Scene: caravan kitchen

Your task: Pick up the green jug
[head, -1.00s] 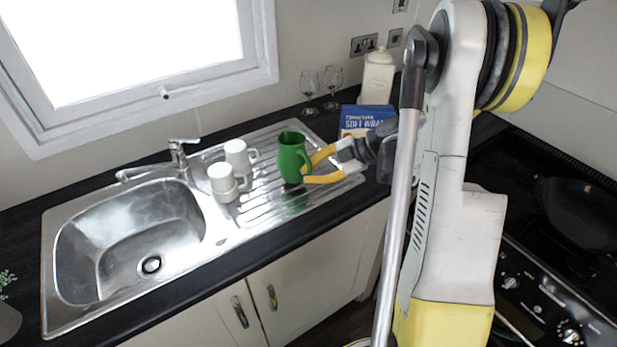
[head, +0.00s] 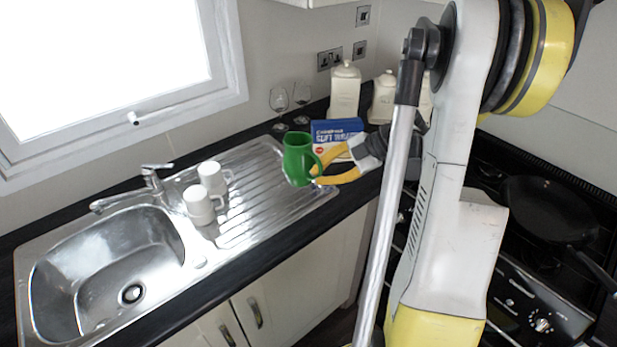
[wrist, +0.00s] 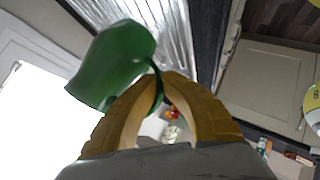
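The green jug (head: 299,160) is in the air above the right part of the draining board, tilted a little. My gripper (head: 319,170) reaches it from the right, its yellow fingers closed on the handle. In the wrist view the jug (wrist: 112,62) hangs at upper left. There the yellow fingertips (wrist: 163,82) come together at the handle, part of which they hide.
Two white mugs (head: 200,205) stand on the draining board (head: 255,200), left of the jug, beside the sink (head: 105,270). Two wine glasses (head: 279,101), a blue box (head: 335,131) and cream canisters (head: 344,92) stand behind. A pan (head: 549,208) sits on the hob at right.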

